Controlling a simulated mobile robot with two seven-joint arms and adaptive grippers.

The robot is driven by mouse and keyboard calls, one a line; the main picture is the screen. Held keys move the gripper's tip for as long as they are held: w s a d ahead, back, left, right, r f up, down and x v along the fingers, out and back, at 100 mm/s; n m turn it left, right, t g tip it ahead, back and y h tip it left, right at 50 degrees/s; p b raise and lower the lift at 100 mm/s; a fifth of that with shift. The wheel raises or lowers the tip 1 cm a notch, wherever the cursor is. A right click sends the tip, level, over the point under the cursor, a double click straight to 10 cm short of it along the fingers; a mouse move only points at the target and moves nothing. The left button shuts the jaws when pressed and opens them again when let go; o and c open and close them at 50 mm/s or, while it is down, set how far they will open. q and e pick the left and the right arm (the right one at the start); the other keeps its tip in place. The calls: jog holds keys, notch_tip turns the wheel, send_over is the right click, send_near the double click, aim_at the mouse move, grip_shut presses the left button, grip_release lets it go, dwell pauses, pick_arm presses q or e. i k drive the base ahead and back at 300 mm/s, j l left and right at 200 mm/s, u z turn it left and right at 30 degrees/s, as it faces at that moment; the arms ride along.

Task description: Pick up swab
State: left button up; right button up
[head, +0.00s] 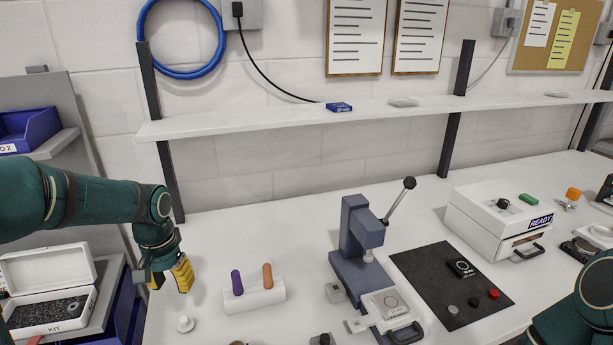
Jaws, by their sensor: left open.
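A purple rounded stick (237,283) and an orange rounded stick (267,276) stand upright in a white block (256,299) on the bench. They look like swab handles, but I cannot tell for certain which thing is the swab. My left gripper (170,286) has yellow fingers pointing down. It is open and apart from the block, to its left. A small white knob-like piece (185,324) stands on the bench below the left gripper. My right arm shows at the lower right, and its gripper is out of view.
A blue-grey lever press (358,245) stands right of the block, with a white hinged fixture (385,305) before it. A dark mat (430,272) and a white READY box (497,218) lie further right. A shelf (290,120) runs above. An open KIT box (48,318) is left.

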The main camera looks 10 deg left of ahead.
aim_at(268, 282)
jog(key=k, duration=1)
